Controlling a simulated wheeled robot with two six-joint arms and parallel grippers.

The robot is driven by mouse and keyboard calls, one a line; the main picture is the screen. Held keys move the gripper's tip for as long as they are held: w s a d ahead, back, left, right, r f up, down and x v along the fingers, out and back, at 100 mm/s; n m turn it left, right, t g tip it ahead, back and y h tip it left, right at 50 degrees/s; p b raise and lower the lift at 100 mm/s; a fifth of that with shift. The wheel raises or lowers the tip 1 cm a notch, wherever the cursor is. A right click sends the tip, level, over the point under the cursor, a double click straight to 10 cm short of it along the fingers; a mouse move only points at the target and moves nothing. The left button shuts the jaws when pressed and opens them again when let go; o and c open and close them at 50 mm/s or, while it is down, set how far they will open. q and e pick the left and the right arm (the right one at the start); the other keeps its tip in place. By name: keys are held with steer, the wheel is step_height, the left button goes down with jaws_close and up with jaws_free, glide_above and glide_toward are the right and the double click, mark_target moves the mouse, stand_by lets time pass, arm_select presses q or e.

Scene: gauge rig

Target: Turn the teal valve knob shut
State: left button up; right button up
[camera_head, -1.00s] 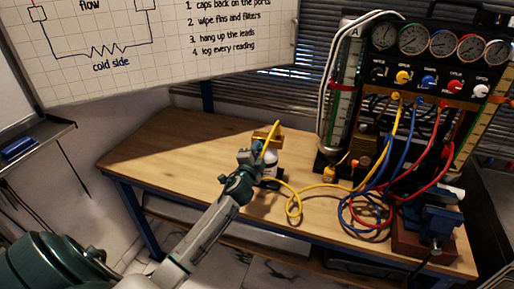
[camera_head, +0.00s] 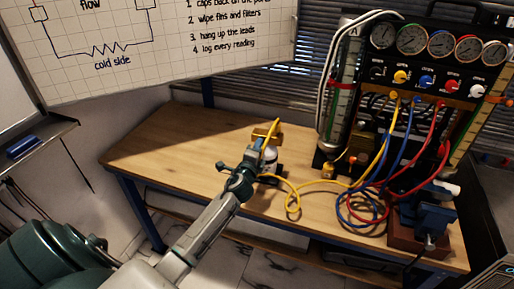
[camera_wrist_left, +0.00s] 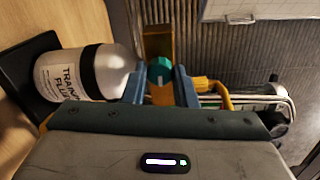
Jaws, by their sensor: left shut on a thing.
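The teal valve knob (camera_wrist_left: 160,71) shows in the left wrist view between the two blue-grey fingers of my left gripper (camera_wrist_left: 162,86). The fingers are closed on its sides, and a pale mark runs along its face. A brass block (camera_wrist_left: 158,42) is just behind it. In the head view my left gripper (camera_head: 250,160) reaches the valve at the white bottle (camera_head: 271,158) on the bench; the knob is hidden there. The bottle, labelled as training fluid, also shows in the left wrist view (camera_wrist_left: 85,73), left of the fingers. My right gripper is not in view.
A yellow hose (camera_head: 293,205) loops over the wooden bench (camera_head: 170,150) towards the gauge panel (camera_head: 430,65). Blue and red hoses and a blue vise (camera_head: 430,215) crowd the right end. The bench's left part is clear.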

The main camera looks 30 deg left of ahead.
arm_select(q)
steer(key=o, duration=1)
steer(key=shift+s, duration=0.1)
steer(key=b+v, duration=0.2)
steer(key=v, duration=0.8)
steer(key=shift+s+b, duration=0.3)
steer(key=shift+b, duration=0.05)
steer(key=shift+s, duration=0.1)
